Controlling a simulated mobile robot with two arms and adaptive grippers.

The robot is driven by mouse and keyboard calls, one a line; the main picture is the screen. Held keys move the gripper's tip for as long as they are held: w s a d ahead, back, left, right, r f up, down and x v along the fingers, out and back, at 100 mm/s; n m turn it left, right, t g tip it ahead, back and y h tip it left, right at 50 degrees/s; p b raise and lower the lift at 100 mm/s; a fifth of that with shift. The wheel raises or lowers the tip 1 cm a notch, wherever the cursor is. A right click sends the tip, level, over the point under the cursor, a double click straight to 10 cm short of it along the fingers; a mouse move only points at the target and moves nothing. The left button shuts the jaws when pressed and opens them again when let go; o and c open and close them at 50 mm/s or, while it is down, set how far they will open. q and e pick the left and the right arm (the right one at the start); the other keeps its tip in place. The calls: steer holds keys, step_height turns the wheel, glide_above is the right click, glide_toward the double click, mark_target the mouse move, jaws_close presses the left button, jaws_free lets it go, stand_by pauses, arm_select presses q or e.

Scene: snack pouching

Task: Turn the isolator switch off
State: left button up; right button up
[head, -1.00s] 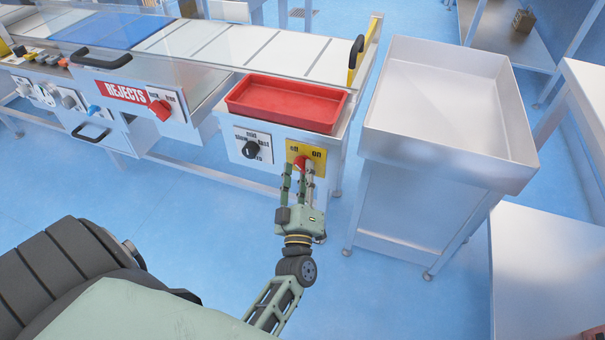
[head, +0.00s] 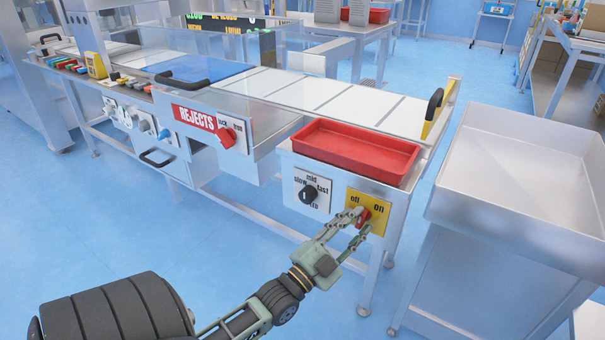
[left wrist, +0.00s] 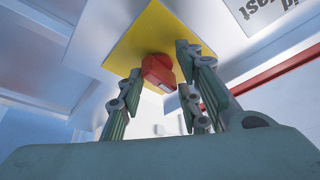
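The isolator switch is a red knob (head: 364,214) on a yellow plate (head: 378,203) marked "off" at left and "on" at right, on the front of the conveyor's end panel. My left gripper (head: 359,221) is at the switch, its green fingers spread on either side of the knob. In the left wrist view the red knob (left wrist: 158,72) sits between the fingertips, with one finger at left and two at right. The fingers look close to its sides, but contact is unclear. The fingers partly cover the knob, so its exact setting is hard to tell. My right gripper is out of view.
A black speed knob (head: 308,194) on a white plate is just left of the switch. A red tray (head: 355,150) sits above the panel. A metal bin (head: 510,165) stands to the right. Blue floor (head: 235,235) in front is clear.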

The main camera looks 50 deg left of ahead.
arm_select(q)
steer(key=p+v, duration=0.2)
steer(key=v, duration=0.6)
step_height(320, 180, down, 13)
steer(key=s+n+g+y+p, duration=0.1)
steer(key=s+n+g+p, duration=0.1)
steer(key=g+p, duration=0.45)
steer(key=s+d+f+n+g+p, duration=0.2)
steer(key=s+f+g+p, duration=0.3)
steer(key=s+f+p, duration=0.3)
steer(key=shift+s+d+f+n, duration=0.3)
steer(key=shift+s+d+f, duration=0.4)
steer(key=shift+f, duration=1.35)
steer(key=shift+a, duration=0.1)
